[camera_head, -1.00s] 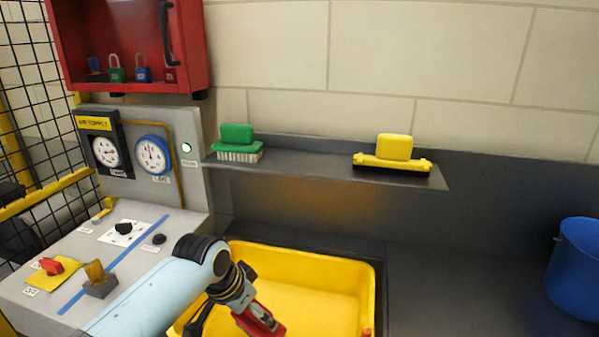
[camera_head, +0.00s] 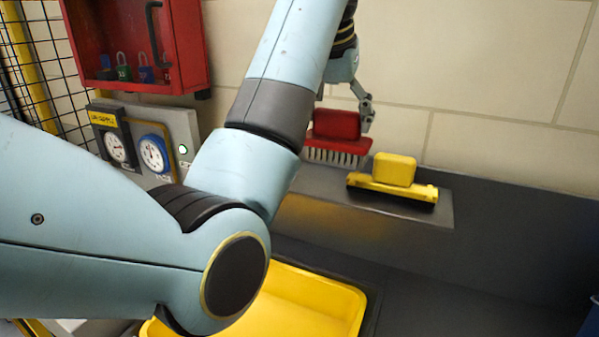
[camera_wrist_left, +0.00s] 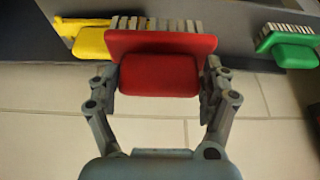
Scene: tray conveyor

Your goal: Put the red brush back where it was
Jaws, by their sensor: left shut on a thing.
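My left gripper (camera_head: 342,108) is shut on the red brush (camera_head: 336,125), with pale bristles pointing down. It holds the brush at the shelf (camera_head: 418,211), left of the yellow brush (camera_head: 395,170); I cannot tell whether the bristles touch the shelf. In the left wrist view the red brush (camera_wrist_left: 158,75) sits between the two fingers, with the yellow brush (camera_wrist_left: 90,42) to the left and the green brush (camera_wrist_left: 294,55) to the right. In the head view my arm hides the green brush. My right gripper is not in view.
A yellow tub (camera_head: 312,297) stands below the shelf, partly behind my left arm. A red cabinet with padlocks (camera_head: 190,55) and a gauge panel (camera_head: 185,122) are at the left. The tiled wall (camera_head: 480,80) rises behind the shelf.

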